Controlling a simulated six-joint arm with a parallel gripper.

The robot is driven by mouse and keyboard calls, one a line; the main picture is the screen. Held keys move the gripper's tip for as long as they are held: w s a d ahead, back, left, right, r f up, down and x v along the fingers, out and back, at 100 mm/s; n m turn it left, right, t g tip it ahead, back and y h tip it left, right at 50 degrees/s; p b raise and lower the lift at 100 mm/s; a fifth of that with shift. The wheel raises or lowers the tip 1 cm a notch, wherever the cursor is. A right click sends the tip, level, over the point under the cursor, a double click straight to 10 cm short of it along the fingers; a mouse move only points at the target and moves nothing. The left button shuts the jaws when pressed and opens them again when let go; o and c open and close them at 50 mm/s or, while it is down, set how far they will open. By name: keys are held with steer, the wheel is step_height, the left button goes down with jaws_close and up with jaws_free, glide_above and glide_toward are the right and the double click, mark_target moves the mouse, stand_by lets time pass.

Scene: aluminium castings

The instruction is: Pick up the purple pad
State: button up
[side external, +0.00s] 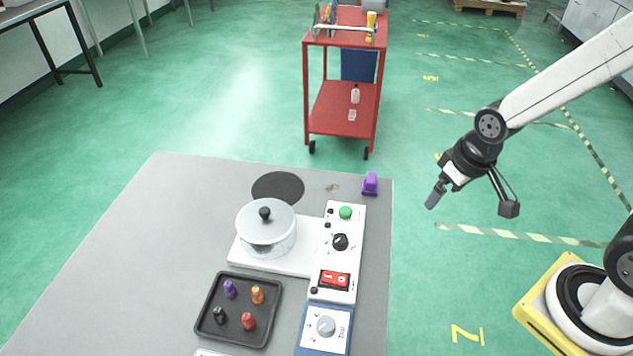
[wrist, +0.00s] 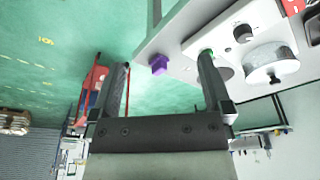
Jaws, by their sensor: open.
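The purple pad (side external: 370,184) sits on the grey table near its far right corner, just beyond the white control panel. It also shows in the wrist view (wrist: 159,65), between my two fingers in the picture and farther off, with clear space around it. My gripper (side external: 472,203) is open and empty. It hangs in the air to the right of the table, beyond its right edge and apart from the pad.
A black tray (side external: 208,325) holds several small coloured pieces, one purple. A dark disc (side external: 278,187) lies left of the pad. A red cart (side external: 335,125) stands behind the table.

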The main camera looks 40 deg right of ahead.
steer(key=shift+w, duration=0.15)
steer(key=n+y, duration=0.3)
steer(key=n, duration=0.5)
glide_toward(372, 177)
step_height(372, 177, down, 2)
steer(key=shift+a+f+n+t, duration=0.2)
steer(key=shift+f+n+t, duration=0.1)
steer(key=shift+f+n, duration=0.15)
steer(key=shift+x, duration=1.3)
steer(key=shift+x, duration=2.6)
steer(key=shift+w+a+r, duration=0.1)
steer(key=shift+c, duration=0.2)
